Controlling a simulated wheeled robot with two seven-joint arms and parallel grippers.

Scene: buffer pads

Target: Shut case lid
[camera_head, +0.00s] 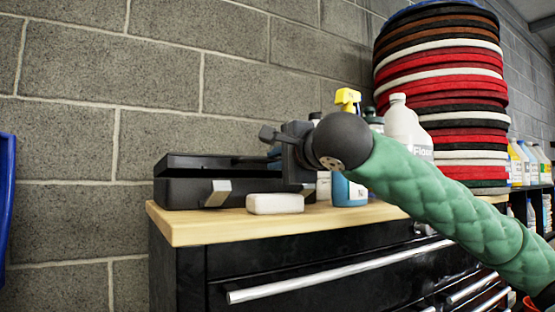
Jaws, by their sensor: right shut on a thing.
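The black case (183,193) lies on the wooden top of a cabinet. Its lid (205,162) is tilted a little open, with a narrow dark gap above the base. My right gripper (284,143) is at the right end of the case, shut on the lid's edge there. The gripper's dark body hides the exact contact. My green right arm comes in from the lower right. My left gripper is not in view.
A white block (275,203) lies in front of the case. A blue-labelled spray bottle (347,192) and a white jug (404,125) stand right of the gripper. A tall stack of round pads (440,90) stands behind them. A block wall is behind the case.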

